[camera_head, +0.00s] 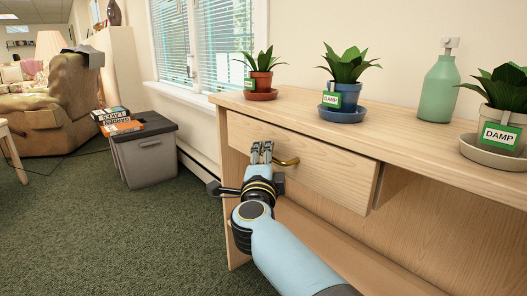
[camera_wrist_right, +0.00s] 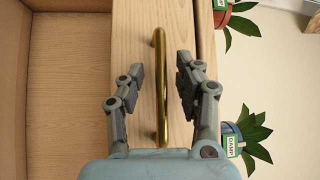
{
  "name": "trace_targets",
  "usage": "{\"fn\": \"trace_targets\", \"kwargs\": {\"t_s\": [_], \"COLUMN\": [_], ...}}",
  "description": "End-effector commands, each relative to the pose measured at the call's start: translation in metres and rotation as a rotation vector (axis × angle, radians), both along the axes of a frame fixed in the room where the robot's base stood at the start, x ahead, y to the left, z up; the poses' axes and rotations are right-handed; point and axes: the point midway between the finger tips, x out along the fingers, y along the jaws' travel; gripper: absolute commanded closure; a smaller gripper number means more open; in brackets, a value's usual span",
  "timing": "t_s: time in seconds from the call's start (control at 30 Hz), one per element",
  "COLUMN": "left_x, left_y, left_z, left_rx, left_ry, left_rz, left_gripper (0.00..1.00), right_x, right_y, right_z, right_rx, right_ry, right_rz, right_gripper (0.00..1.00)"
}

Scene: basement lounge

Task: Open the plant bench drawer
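The plant bench (camera_head: 400,112) is pale wood, with a drawer (camera_head: 325,168) under its top at the left. In the right wrist view the handle (camera_wrist_right: 160,85) runs between the two fingers of my right gripper (camera_wrist_right: 160,78), with visible gaps on both sides. The fingers are open and hold nothing. My left gripper is in neither view.
Potted plants on saucers, a red pot (camera_head: 261,82), a blue pot (camera_head: 344,96) and a pale pot (camera_head: 502,128), and a green bottle (camera_head: 438,90) stand on the bench top. The carpet before the bench is clear.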

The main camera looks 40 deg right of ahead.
Motion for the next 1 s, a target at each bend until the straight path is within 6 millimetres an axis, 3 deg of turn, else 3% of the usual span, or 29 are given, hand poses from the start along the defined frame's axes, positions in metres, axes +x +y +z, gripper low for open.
{"fn": "trace_targets", "kwargs": {"t_s": [0.33, 0.6, 1.0], "left_x": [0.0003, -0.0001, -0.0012], "left_y": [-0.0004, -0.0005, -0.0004], "left_z": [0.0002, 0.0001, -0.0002], "left_rx": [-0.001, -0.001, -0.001], "left_ry": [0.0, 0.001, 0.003], "left_rz": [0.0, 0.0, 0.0], "left_gripper": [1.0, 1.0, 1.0], "right_x": [-0.0001, -0.0001, -0.0005], "right_y": [-0.0009, -0.001, -0.0009], "right_z": [0.0004, 0.0002, -0.0014], "right_rx": [-0.001, 0.0, 0.0], "right_ry": [0.001, 0.001, 0.004], "right_rz": [0.0, 0.0, 0.0], "right_gripper": [0.67, 1.0, 1.0]}}
